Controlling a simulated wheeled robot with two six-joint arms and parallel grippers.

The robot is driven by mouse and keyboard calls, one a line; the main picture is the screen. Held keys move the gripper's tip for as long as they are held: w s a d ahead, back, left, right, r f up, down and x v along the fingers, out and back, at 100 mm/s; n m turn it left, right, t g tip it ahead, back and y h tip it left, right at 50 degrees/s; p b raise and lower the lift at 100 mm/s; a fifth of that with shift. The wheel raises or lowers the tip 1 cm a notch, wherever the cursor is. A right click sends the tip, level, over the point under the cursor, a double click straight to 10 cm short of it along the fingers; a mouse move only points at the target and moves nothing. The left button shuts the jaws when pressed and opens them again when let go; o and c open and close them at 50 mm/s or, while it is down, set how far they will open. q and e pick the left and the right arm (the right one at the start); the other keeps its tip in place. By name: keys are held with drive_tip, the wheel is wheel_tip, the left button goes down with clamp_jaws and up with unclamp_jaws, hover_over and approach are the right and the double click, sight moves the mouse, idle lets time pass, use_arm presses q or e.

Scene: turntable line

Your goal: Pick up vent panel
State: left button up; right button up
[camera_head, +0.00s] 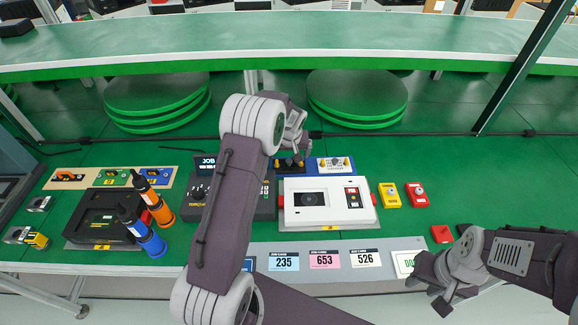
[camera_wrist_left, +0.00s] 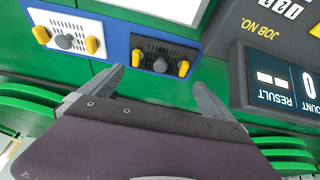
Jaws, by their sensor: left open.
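No part is plainly marked as the vent panel. My left gripper (camera_head: 291,158) is open, over the back of the workbench. In the left wrist view, its fingertips (camera_wrist_left: 160,78) point at a small black panel (camera_wrist_left: 145,46) with a grey knob and yellow pegs, on a blue board (camera_wrist_left: 115,38). The black panel is between and beyond the fingertips; contact cannot be told. A matching white panel (camera_wrist_left: 58,22) sits beside it, and in the head view the white panel (camera_head: 336,163) is right of the gripper. My right gripper (camera_head: 436,288) hangs at the front right; its opening is unclear.
A green shelf (camera_head: 300,40) runs above the back. Bare green bench lies at right.

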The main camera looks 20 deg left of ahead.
sight(289, 161)
use_arm(q)
drive_tip(key=x, duration=0.5)
drive_tip(key=shift+s+d+f, duration=0.1)
drive_tip(key=shift+s+d, duration=0.05)
drive_tip(key=shift+s, duration=0.1)
drive_tip(key=shift+c, duration=0.7)
drive_tip(key=c, duration=1)
